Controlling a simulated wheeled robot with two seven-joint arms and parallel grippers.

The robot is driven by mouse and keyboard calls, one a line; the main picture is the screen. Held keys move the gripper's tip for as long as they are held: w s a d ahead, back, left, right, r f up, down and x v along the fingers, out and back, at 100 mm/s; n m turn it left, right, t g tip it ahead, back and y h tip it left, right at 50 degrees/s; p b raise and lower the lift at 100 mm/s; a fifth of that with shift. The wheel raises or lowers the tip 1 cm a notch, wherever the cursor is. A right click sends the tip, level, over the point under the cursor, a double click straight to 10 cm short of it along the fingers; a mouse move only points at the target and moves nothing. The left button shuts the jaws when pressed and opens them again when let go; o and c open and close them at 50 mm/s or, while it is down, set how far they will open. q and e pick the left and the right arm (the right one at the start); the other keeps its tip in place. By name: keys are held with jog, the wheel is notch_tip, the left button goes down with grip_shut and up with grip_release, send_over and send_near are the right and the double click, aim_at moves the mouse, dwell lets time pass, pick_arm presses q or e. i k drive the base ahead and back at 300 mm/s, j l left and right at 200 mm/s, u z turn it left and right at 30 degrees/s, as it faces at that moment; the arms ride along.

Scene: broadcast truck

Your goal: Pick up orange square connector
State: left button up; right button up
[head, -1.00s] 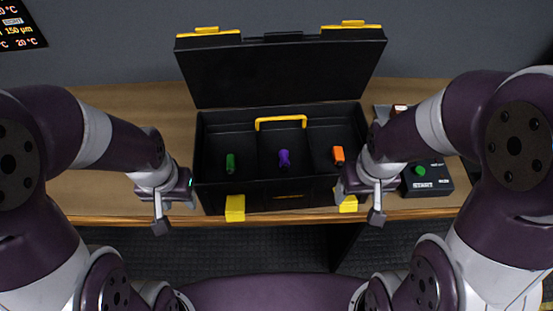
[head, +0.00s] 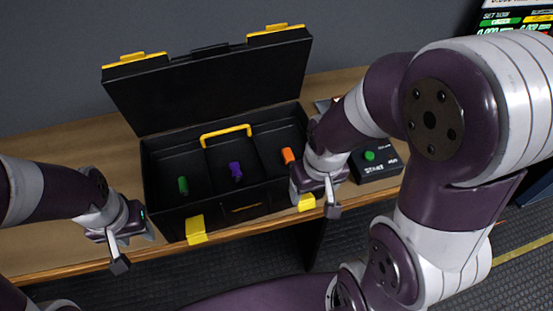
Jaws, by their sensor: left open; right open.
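The orange connector (head: 288,156) lies in the right compartment of the open black toolbox (head: 222,205). A purple connector (head: 236,171) lies in the middle compartment and a green connector (head: 183,186) in the left one. My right gripper (head: 325,193) is open and empty at the toolbox's front right corner, to the right of and nearer than the orange connector, not touching it. My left gripper (head: 127,240) is open and empty off the toolbox's front left side, by the table's front edge.
The toolbox lid (head: 215,80) stands open at the back. A yellow handle (head: 226,131) spans the middle compartment. A black box with a green button (head: 370,156) stands right of the toolbox on the wooden table (head: 60,160). The table is clear at left.

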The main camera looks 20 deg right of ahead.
aim_at(288, 157)
jog(key=l+z, duration=0.1)
jog(key=l, duration=0.3)
jog(key=i+l+z, duration=0.15)
jog(key=l, duration=0.25)
jog(key=l+z, duration=0.1)
jog(key=l, duration=0.3)
jog(key=i+l+z, duration=0.15)
jog(key=l, duration=0.2)
